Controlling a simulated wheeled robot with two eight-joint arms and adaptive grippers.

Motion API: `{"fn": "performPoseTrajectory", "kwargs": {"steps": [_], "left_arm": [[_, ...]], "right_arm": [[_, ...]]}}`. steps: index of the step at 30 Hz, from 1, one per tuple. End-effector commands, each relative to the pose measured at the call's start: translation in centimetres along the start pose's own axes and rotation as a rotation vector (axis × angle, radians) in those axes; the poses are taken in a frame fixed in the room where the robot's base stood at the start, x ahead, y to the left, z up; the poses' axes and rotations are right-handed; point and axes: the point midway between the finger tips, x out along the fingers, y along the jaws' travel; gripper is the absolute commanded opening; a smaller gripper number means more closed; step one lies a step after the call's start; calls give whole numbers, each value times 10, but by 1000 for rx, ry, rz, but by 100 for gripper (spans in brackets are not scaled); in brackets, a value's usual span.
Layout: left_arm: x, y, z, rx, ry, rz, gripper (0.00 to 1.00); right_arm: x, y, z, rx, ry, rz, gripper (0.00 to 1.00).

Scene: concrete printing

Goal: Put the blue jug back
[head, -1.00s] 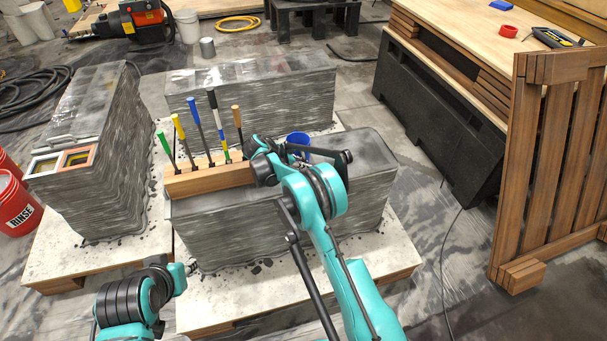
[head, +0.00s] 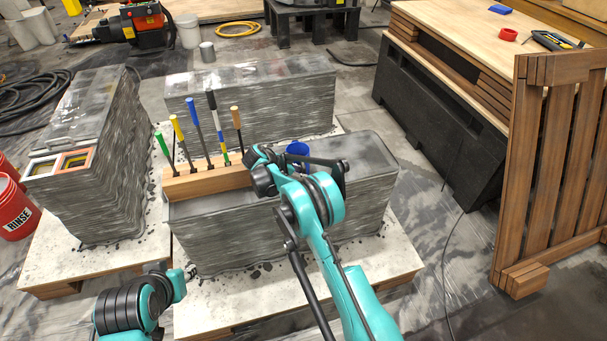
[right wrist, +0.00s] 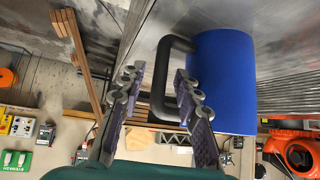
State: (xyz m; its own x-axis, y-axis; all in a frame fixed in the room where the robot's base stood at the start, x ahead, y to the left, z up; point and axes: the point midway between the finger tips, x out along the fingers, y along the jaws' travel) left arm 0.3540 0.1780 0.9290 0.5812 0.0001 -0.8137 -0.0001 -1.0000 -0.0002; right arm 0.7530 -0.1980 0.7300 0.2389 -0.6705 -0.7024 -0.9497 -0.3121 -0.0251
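The blue jug (head: 298,149) appears upright at the top of the front grey layered concrete block (head: 365,158), partly hidden behind my right arm. In the right wrist view the jug (right wrist: 225,80) shows its black handle (right wrist: 160,80) toward my right gripper (right wrist: 157,84). The two fingers are spread on either side of the handle, with a visible gap on the left. The right finger overlaps part of the handle, so contact there is unclear. In the head view my right fingertips are hidden by the wrist.
A wooden rack (head: 205,184) with several coloured-handled tools stands beside the jug on the same block. Other concrete blocks stand behind (head: 290,105) and at left (head: 85,150). A wooden slatted frame (head: 550,180) and a black-sided workbench (head: 440,125) are at right.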

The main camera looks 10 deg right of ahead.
Motion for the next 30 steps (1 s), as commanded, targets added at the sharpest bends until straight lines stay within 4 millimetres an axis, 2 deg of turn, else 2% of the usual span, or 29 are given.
{"fn": "performPoseTrajectory", "kwargs": {"steps": [5, 12, 16, 21, 23, 26, 30], "left_arm": [[-10, 0, -8, 0, 0, 0, 32], [-25, 0, -18, 0, 0, 0, 32], [-30, 0, -21, 0, 0, 0, 32], [-32, 0, -23, 0, 0, 0, 32], [-32, 0, -23, 0, 0, 0, 32], [-32, 0, -23, 0, 0, 0, 32], [-32, 0, -23, 0, 0, 0, 32]], "right_arm": [[-31, -1, -2, -3, 0, -3, 33], [-84, -1, -2, -2, 0, -3, 33], [-104, 0, -2, -2, 0, -1, 33], [-118, 1, -4, -7, -3, -3, 33], [-124, 4, -10, -24, -14, -7, 33], [-138, 15, -32, -87, -52, -26, 33], [-168, 47, -73, -233, -133, -85, 33]]}}
